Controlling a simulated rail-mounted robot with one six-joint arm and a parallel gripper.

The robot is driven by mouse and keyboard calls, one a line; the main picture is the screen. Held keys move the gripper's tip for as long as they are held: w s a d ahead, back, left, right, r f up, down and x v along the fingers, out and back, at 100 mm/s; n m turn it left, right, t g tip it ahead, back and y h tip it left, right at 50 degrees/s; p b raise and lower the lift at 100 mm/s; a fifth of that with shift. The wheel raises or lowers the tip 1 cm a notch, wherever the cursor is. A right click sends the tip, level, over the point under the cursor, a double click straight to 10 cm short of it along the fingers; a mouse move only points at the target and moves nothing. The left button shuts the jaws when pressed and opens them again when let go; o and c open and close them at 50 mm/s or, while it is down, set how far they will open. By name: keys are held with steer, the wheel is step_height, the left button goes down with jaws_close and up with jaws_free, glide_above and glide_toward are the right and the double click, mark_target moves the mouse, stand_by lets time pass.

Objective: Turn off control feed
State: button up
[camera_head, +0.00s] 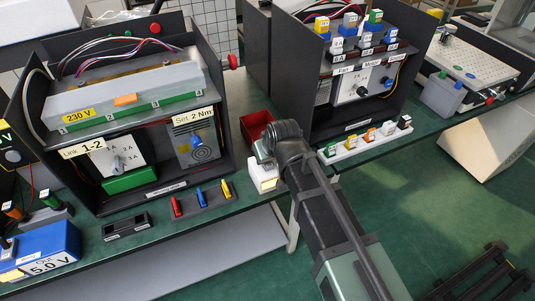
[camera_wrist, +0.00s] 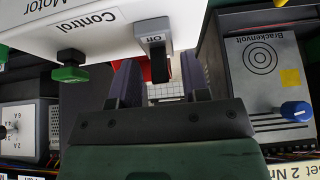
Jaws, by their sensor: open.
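A white box with labels reading Motor and Control (camera_wrist: 88,28) fills the top of the wrist view. Below the Control label a black piece (camera_wrist: 159,68) hangs under a grey tag marked Off (camera_wrist: 155,38). A green piece (camera_wrist: 70,66) on a dark holder sits to its left. My gripper (camera_wrist: 160,84) is open, its two dark fingers apart. The black piece appears between or just beyond the fingertips; I cannot tell if they touch it. In the head view my gripper (camera_head: 265,150) points down over a white box (camera_head: 263,181) between the two cabinets, hiding part of it.
The left cabinet (camera_head: 103,212) holds the Set 2 Nm panel (camera_head: 198,148) with a blue knob. The right cabinet (camera_head: 354,125) holds a Fan/Motor dial. A red bin (camera_head: 257,121) stands behind my gripper. Tools and coloured plugs line the green bench's front.

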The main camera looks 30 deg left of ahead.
steer(key=p+v, duration=0.9)
steer(key=v, duration=0.1)
steer(key=shift+r, duration=0.35)
steer(key=shift+s+d, duration=0.1)
steer(key=shift+s, duration=0.05)
